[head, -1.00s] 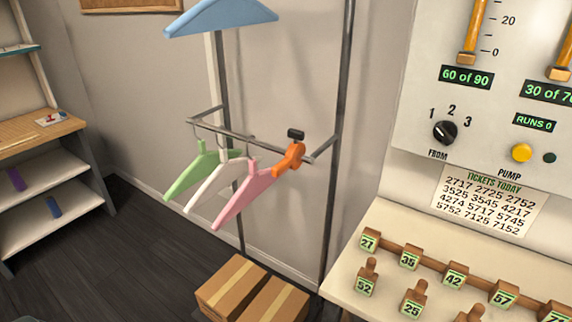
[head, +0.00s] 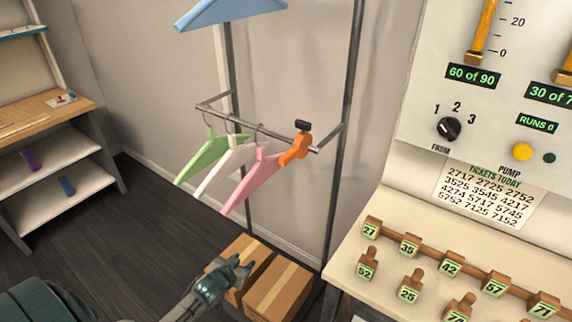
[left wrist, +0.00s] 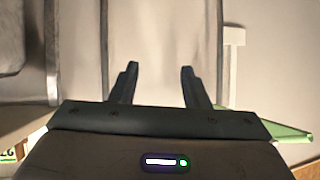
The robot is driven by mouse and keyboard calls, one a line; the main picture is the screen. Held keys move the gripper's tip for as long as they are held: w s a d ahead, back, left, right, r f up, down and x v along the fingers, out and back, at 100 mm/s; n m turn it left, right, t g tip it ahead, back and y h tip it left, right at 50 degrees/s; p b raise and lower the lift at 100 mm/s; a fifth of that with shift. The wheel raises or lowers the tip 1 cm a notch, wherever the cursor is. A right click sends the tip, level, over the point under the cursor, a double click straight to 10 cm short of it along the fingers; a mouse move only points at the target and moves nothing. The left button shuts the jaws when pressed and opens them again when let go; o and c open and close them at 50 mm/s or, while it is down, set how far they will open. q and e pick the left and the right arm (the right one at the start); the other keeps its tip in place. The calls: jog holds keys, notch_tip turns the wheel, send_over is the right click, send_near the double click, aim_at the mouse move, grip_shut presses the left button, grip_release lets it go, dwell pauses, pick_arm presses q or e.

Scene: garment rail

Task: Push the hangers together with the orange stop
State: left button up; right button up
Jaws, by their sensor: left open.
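The orange stop (head: 294,150) sits near the right end of the lower rail (head: 265,128), with a black knob (head: 302,125) on top. A pink hanger (head: 252,180) hangs just left of it, then a white hanger (head: 219,170) and a green hanger (head: 201,158). My left gripper (head: 240,268) is low in front of the rack, below the hangers and apart from them. In the left wrist view its two fingers (left wrist: 157,80) are spread with nothing between them. A green hanger part (left wrist: 285,131) shows at the right there. My right gripper is not in view.
Cardboard boxes (head: 277,290) stand on the floor behind my left gripper. A panel counter with numbered blocks (head: 451,267) is at the right. A blue hanger (head: 230,12) hangs higher up. A shelf unit (head: 60,180) stands at the left.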

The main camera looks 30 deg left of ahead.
pick_arm(q)
jog(key=w+d+r+t+h+p, duration=0.1)
jog(key=w+r+t, duration=0.1)
jog(key=r, duration=0.8)
jog(key=w+d+r+t+p, duration=0.1)
jog(key=w+r+t, duration=0.15)
jog(key=r, duration=0.65)
jog(key=m+t+h, duration=0.2)
send_near(281, 163)
jog(key=w, duration=0.5)
jog(key=w+p, duration=0.1)
jog(key=w, duration=0.3)
jog(key=w+d, duration=0.1)
jog(key=w, duration=0.2)
jog(key=shift+w+r+p, duration=0.1)
jog(key=shift+w+p, duration=0.1)
jog(key=shift+p, duration=0.15)
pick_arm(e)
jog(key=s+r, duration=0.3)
pick_arm(q)
grip_shut()
